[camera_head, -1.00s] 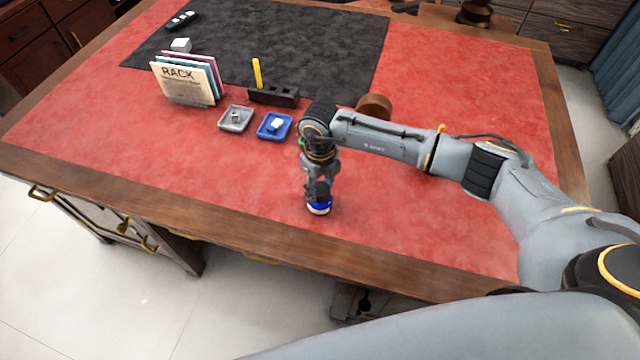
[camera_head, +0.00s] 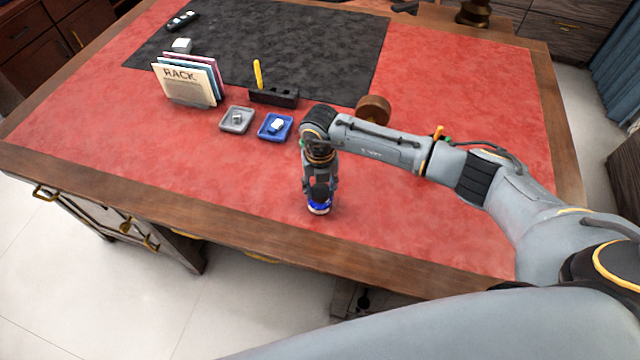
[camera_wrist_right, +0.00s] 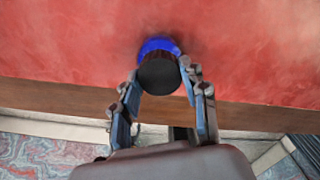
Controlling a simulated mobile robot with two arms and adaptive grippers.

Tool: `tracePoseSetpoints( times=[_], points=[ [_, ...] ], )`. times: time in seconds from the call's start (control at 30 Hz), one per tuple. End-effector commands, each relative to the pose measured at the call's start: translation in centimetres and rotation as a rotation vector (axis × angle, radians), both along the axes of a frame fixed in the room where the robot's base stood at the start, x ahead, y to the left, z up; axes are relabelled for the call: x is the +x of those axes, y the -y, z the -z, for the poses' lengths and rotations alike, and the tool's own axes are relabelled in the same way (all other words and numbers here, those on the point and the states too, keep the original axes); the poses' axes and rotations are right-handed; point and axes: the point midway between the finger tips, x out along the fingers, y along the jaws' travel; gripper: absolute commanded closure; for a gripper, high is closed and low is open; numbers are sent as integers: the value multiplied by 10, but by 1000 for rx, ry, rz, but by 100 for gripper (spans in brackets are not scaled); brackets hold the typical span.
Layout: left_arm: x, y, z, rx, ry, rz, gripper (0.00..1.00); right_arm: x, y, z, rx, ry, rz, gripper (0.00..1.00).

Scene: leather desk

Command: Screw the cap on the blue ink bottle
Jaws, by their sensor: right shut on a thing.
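The blue ink bottle (camera_head: 319,210) stands on the red desk surface near the front edge, mostly hidden under my right gripper (camera_head: 320,196). In the right wrist view the blue of the bottle (camera_wrist_right: 158,46) shows behind a dark round cap (camera_wrist_right: 158,75). The fingers of my right gripper (camera_wrist_right: 160,88) are on both sides of the cap, shut on it. The cap is at the top of the bottle; whether its thread is engaged cannot be seen. My left gripper is not in view.
A blue tray (camera_head: 261,133) and a grey tray (camera_head: 224,128) hold small items. A rack with folders (camera_head: 190,82), a black holder (camera_head: 273,97) with a yellow item and a round wooden object (camera_head: 373,108) stand farther back. The desk left of the bottle is clear.

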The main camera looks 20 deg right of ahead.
Motion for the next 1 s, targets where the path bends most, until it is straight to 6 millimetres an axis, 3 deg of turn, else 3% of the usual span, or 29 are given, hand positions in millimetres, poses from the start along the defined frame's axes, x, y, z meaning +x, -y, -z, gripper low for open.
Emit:
tracePoseSetpoints(
  times=[0.27,0.3,0.4,0.77,1.0],
  points=[
    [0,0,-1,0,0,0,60,-1,0,1,-1,-2,47,86],
    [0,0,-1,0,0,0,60,-1,0,1,-1,-2,46,50],
    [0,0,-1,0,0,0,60,-1,0,1,0,-1,46,30],
    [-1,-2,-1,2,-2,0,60,1,0,-2,1,1,44,30],
    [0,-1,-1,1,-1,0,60,2,0,-38,1,5,43,30]
  ],
)
